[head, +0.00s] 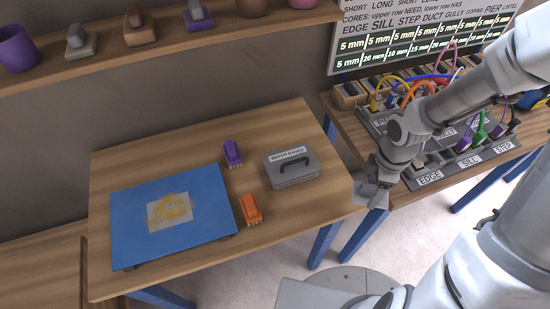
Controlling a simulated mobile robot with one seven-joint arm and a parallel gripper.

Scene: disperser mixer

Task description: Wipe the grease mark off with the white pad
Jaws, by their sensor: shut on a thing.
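A yellow-brown grease mark (174,208) smears over a pale square patch on a blue board (135,232). The board lies on the wooden table at the left. My gripper (370,193) is off the table's right edge, well to the right of the board. It is shut on a small pale grey thing that blends with the fingers. I cannot tell for sure whether this is the white pad. No other white pad shows in view.
A grey case marked "WATER BASED" (292,170), a purple brush-like item (233,153) and an orange one (251,209) lie on the table (270,128) right of the board. A rack with cables (430,115) stands at right. A shelf (60,62) runs along the wall.

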